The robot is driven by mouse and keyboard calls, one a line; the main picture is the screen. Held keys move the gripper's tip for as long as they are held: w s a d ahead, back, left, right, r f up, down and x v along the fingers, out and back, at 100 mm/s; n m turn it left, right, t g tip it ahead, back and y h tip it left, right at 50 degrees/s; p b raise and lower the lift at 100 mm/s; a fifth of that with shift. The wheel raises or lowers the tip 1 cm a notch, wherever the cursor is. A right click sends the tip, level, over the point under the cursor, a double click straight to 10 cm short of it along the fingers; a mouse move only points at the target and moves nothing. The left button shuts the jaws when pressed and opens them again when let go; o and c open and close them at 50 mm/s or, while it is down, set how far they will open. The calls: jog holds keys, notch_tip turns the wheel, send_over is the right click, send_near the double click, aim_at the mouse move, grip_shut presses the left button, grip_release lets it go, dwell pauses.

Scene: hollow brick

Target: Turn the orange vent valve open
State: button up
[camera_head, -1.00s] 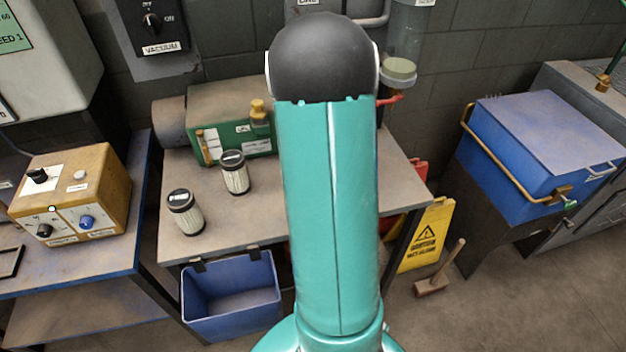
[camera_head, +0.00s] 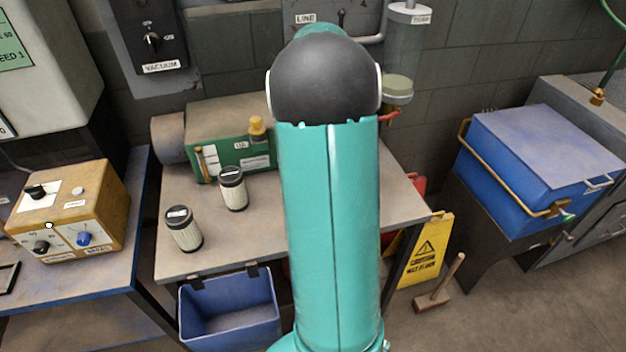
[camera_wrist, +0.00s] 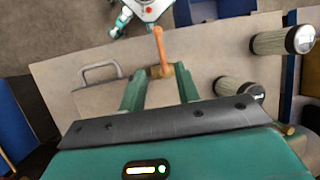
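The orange vent valve (camera_wrist: 159,45) shows in the wrist view as an orange lever on a brass-coloured base, its lever pointing up the picture. My gripper (camera_wrist: 161,72) has two green fingers standing apart, one on each side of the valve's base. The base lies between or just beyond the fingertips; I cannot tell whether either finger touches it. In the head view my own arm hides the gripper and most of the area behind it. A red-orange handle (camera_head: 390,116) sticks out right of the arm there; I cannot tell if it is the same valve.
Two filter cartridges (camera_head: 233,189) (camera_head: 184,229) and a green box (camera_head: 232,140) stand on the bench (camera_head: 180,264). A blue bin (camera_head: 231,308) hangs below its front. A yellow caution sign (camera_head: 425,252) and blue chest (camera_head: 540,165) are at right. A metal handle (camera_wrist: 98,70) shows in the wrist view.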

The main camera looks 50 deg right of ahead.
jog(key=shift+v, duration=1.85)
jog(key=shift+a, duration=0.1)
jog(key=w+a+r+n+t+h, duration=0.1)
jog(key=a+r+h, duration=0.15)
jog(key=a, duration=0.65)
jog(key=a+r+n+t+h, duration=0.15)
jog(key=a+r, duration=0.25)
jog(key=a, duration=0.4)
jog(key=s+a+n+t, duration=0.2)
jog(key=s+a, duration=0.1)
jog(key=a, duration=0.5)
jog(key=s+a+f+n+t, duration=0.1)
jog(key=s+a+n+t, duration=0.1)
jog(key=a, duration=0.7)
jog(key=shift+s+t, duration=0.75)
jog(key=shift+s, duration=0.25)
jog(key=shift+d, duration=0.15)
